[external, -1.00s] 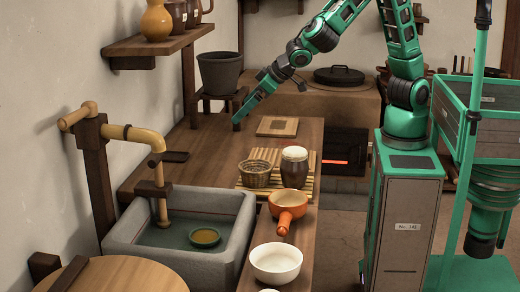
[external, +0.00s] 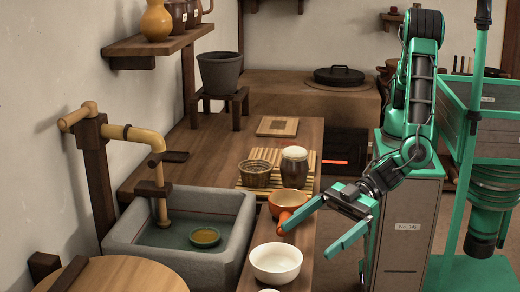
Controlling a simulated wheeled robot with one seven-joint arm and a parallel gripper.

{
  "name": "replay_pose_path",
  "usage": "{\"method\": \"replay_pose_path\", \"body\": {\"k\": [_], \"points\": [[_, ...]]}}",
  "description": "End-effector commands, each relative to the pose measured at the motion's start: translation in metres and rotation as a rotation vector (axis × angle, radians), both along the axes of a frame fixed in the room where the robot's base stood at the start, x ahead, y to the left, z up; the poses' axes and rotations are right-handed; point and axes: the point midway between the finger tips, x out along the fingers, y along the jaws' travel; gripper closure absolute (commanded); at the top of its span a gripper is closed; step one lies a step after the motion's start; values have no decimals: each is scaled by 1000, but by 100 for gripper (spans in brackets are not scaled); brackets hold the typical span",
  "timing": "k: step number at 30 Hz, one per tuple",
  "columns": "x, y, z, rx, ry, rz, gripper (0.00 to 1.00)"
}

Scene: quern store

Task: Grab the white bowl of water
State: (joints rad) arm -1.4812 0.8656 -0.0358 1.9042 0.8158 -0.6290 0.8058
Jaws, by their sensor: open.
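The white bowl (external: 276,263) stands upright on the front end of the wooden counter, right of the stone sink. Its inside looks pale; I cannot make out water in it. My gripper (external: 305,244) is open and empty, with its two green fingers spread apart. It is above and to the right of the bowl in the picture, apart from it. One fingertip overlaps the handle of the orange pan (external: 287,201) in this view; I cannot tell whether they touch.
A stone sink (external: 120,252) with a small yellowish bowl (external: 205,237) in its water is left of the white bowl. A basket (external: 255,174) and a lidded dark jar (external: 294,167) stand on a slatted mat behind the pan. Another white item (external: 269,291) is cut off at the bottom edge.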

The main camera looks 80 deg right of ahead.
Motion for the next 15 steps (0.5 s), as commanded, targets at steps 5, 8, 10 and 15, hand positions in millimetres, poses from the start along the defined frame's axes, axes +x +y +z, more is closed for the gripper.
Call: {"method": "replay_pose_path", "body": {"k": [5,8,10,15], "points": [[20,16,-7,1,-1,-3,0],[28,26,-12,-1,-1,-3,0],[33,30,-13,1,-1,-3,0],[40,36,-15,0,0,-2,0]]}}
